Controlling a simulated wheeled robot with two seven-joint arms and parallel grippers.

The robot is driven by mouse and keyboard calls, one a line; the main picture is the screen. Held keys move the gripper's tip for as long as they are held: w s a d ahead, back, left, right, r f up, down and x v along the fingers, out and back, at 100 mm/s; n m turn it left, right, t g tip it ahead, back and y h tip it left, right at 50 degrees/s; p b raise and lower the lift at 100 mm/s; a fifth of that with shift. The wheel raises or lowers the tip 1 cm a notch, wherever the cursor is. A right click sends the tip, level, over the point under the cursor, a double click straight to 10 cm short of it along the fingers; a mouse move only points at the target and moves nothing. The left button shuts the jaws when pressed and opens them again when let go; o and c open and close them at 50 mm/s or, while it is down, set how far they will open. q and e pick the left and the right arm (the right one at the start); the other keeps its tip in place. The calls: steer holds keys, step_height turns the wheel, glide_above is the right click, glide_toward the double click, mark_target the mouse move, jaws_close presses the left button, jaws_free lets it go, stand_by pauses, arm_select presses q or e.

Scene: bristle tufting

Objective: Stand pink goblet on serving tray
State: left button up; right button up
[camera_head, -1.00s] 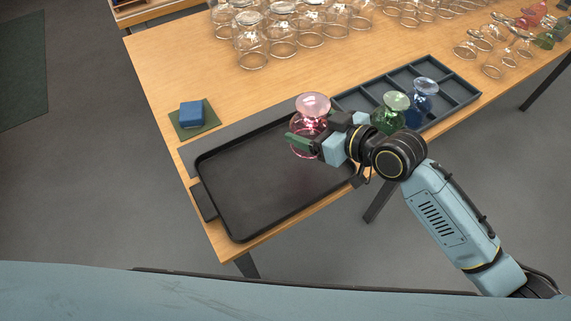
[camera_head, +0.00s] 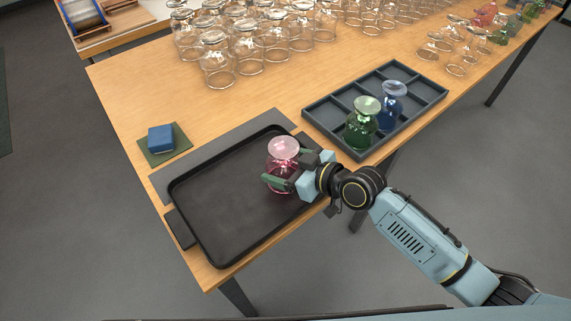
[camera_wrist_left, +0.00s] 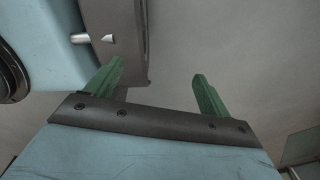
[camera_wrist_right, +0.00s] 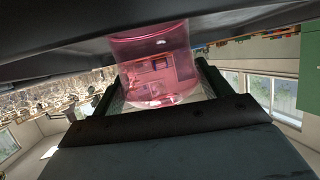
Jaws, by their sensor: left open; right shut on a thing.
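The pink goblet (camera_head: 283,150) is over the right part of the dark serving tray (camera_head: 222,238) in the head view. Its pale disc-shaped foot is on top and its bowl is below, so it is upside down. My right gripper (camera_head: 280,182) is shut on its bowl from the right. In the right wrist view the pink bowl (camera_wrist_right: 158,68) shows between the fingers, close to the dark tray surface; I cannot tell whether it touches. My left gripper (camera_wrist_left: 158,85) is open and empty in the left wrist view, outside the head view.
A divided tray (camera_head: 318,112) with a green goblet (camera_head: 362,125) and a blue goblet (camera_head: 390,105) stands right of the serving tray. A blue block (camera_head: 160,138) on a green mat is at the left. Clear glasses (camera_head: 250,50) crowd the back. The serving tray's left part is empty.

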steer(key=o, duration=1.1)
steer(key=shift+f, duration=0.1)
steer(key=shift+c, duration=0.2)
arm_select(q)
steer(key=shift+w, duration=0.25)
arm_select(e)
steer(key=shift+o, duration=0.5)
arm_select(q)
steer(key=shift+d, duration=0.1)
arm_select(e)
steer(key=shift+d+r, duration=0.15)
steer(key=shift+r, duration=0.1)
arm_select(q)
steer(key=shift+d+r+p, duration=0.75)
steer(key=shift+d+p, duration=0.15)
steer(key=shift+d, duration=0.1)
arm_select(e)
steer(key=v, duration=1.1)
steer(key=shift+s+d+r, duration=0.15)
steer(key=shift+s+d, duration=0.1)
